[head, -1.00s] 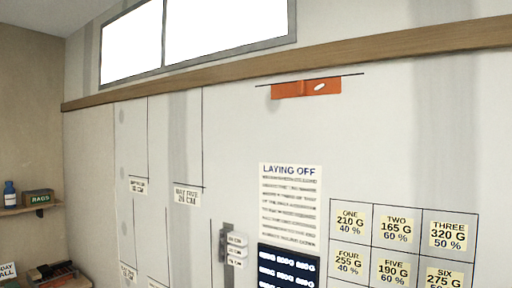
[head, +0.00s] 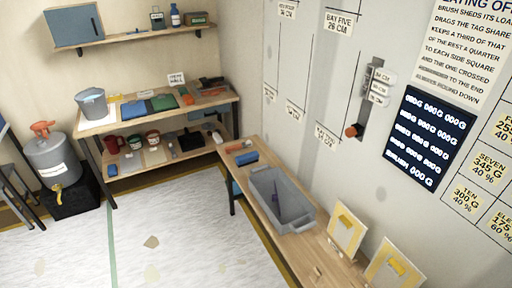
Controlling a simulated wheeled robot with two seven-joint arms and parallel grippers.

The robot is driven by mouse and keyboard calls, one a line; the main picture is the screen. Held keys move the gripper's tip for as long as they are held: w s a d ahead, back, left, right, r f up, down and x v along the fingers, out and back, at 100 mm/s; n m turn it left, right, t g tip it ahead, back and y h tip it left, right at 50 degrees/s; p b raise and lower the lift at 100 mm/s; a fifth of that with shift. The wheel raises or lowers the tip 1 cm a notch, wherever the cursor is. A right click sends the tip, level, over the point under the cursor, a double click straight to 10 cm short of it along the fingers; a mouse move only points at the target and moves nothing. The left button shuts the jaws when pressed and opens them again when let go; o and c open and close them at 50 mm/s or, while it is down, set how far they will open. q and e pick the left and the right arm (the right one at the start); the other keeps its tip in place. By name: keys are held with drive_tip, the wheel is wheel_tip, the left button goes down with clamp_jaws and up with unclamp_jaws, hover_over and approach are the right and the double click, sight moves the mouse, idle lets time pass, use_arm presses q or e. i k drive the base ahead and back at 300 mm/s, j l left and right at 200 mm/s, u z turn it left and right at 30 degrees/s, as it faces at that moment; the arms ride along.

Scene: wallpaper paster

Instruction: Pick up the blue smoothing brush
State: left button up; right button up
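A small blue block-shaped item (head: 246,158), which looks like the blue smoothing brush, lies at the far end of the wooden bench (head: 268,224) along the right wall. It is too small to make out bristles. A red item (head: 238,146) lies just behind it. A grey tray (head: 270,182) stands in front of it on the bench, with a dark purple item (head: 281,207) inside. Another flat blue thing (head: 162,102) lies on the work table at the back. Neither of my grippers is in view.
The work table (head: 216,101) at the back holds a grey bucket (head: 92,103) and several tools. Cards on stands (head: 346,228) occupy the bench's near end. A drink-dispenser-like tank (head: 52,160) stands at left. The pale floor (head: 170,238) in the middle is open.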

sight(251, 158)
drive_tip(key=i+j+z, duration=0.25)
drive_tip(key=i+j, duration=0.8)
drive_tip(key=i, duration=0.15)
drive_tip(key=i+j+z, duration=0.2)
drive_tip(key=i+j, duration=0.9)
drive_tip(key=j, duration=0.15)
